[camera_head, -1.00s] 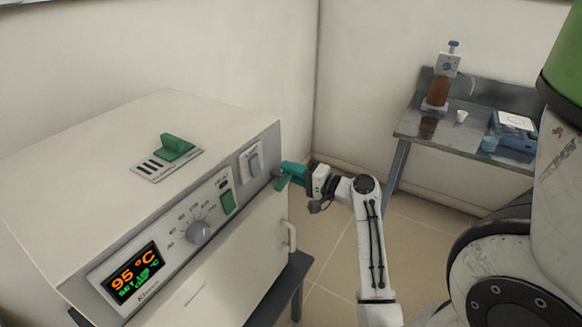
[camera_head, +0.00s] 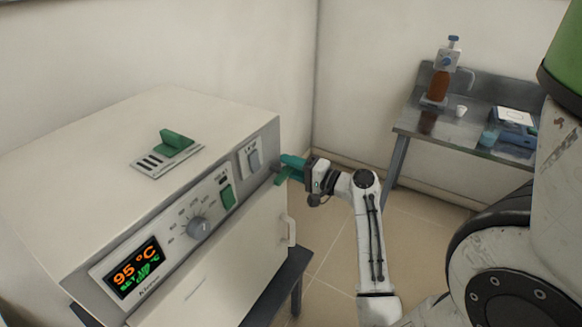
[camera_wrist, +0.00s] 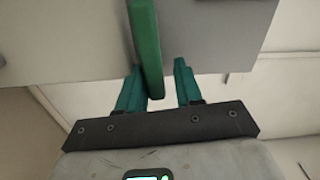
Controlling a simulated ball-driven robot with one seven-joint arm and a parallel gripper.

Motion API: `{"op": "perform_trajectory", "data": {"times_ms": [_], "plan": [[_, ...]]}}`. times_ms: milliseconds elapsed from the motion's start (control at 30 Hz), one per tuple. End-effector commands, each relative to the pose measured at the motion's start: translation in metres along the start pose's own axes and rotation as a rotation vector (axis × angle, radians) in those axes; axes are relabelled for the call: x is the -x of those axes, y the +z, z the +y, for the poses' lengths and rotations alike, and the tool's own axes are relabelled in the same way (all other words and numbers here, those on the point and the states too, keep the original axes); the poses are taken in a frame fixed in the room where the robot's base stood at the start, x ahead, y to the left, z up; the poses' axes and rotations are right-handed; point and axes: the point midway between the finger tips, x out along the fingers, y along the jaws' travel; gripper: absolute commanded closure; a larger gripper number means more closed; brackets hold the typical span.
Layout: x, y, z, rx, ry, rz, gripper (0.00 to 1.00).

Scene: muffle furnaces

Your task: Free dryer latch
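The dryer is a cream box (camera_head: 160,120) with a grey front panel and a display reading 95 °C. Its green latch (camera_head: 281,178) sticks out at the upper right front corner, above the door (camera_head: 235,260). My gripper (camera_head: 290,162) is at this corner, with teal fingers around the latch. In the wrist view, the latch (camera_wrist: 147,45) is a long green bar between the two fingertips (camera_wrist: 157,80) of my gripper. It lies close to the left finger, and a clear gap separates it from the right finger. Whether it touches the left finger is unclear.
A white door handle (camera_head: 291,232) sits below my gripper. A green slider (camera_head: 175,143) is on the dryer's top. A metal side table (camera_head: 420,125) at the right carries a bottle dispenser (camera_head: 438,85) and a blue device (camera_head: 512,125). Tiled floor lies between.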

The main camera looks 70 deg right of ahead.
Motion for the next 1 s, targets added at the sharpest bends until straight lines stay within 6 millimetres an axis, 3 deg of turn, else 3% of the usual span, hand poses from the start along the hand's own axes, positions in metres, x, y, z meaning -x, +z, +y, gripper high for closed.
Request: {"op": "perform_trajectory", "data": {"times_ms": [533, 1000], "plan": [[0.001, 0.002, 0.008, 0.071, 0.013, -0.003, 0.55], [0.001, 0.008, -0.01, 0.763, 0.006, -0.002, 0.55]]}}
